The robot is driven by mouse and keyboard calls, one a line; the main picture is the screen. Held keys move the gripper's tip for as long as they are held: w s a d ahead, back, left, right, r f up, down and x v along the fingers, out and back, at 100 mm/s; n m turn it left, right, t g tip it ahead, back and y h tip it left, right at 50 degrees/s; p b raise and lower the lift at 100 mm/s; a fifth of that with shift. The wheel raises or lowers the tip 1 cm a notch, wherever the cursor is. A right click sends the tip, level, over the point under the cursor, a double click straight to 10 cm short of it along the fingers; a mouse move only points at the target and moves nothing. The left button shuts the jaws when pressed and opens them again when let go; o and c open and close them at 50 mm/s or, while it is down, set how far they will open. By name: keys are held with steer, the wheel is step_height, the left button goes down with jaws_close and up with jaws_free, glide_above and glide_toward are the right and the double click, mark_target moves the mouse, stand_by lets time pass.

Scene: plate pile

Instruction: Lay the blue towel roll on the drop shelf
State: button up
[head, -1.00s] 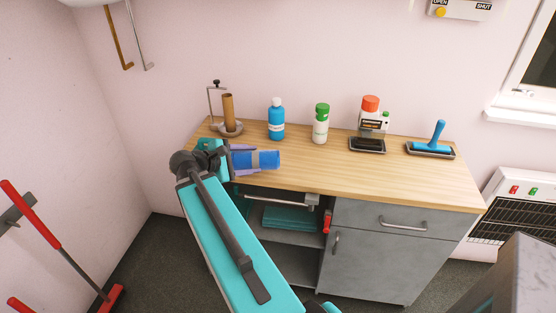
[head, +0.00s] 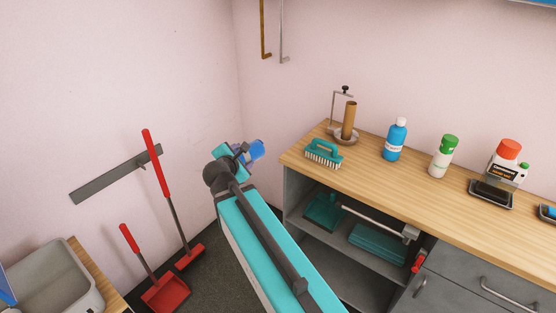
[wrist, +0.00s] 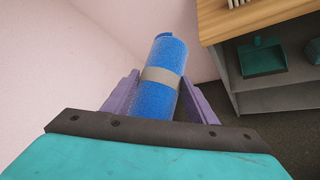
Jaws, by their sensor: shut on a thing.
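The blue towel roll (wrist: 166,52), with a grey band around its middle, is between the two purple fingers of my gripper (wrist: 161,80) in the wrist view. My gripper is shut on it. In the head view the towel roll (head: 257,150) shows as a small blue piece at the end of my gripper (head: 243,154), mostly hidden by it. Both are in the air left of the wooden counter, in front of the wall corner. I cannot tell which surface is the drop shelf.
The wooden counter (head: 365,185) holds a teal brush (head: 323,153), a paper-roll stand (head: 347,130) and several bottles. A red broom (head: 157,165) and dustpan (head: 165,292) stand at the left wall. A grey basin (head: 50,285) sits on a wooden surface at lower left.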

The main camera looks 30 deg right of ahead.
steer(key=w+a+r+n+t+y, duration=0.2)
steer(key=w+a+r+n+y, duration=0.2)
steer(key=a+r+n+y, duration=0.3)
steer(key=shift+w+a+r+t+y, duration=0.3)
steer(key=shift+a+r, duration=0.35)
steer(key=shift+a, duration=1.6)
steer(key=shift+s, duration=0.15)
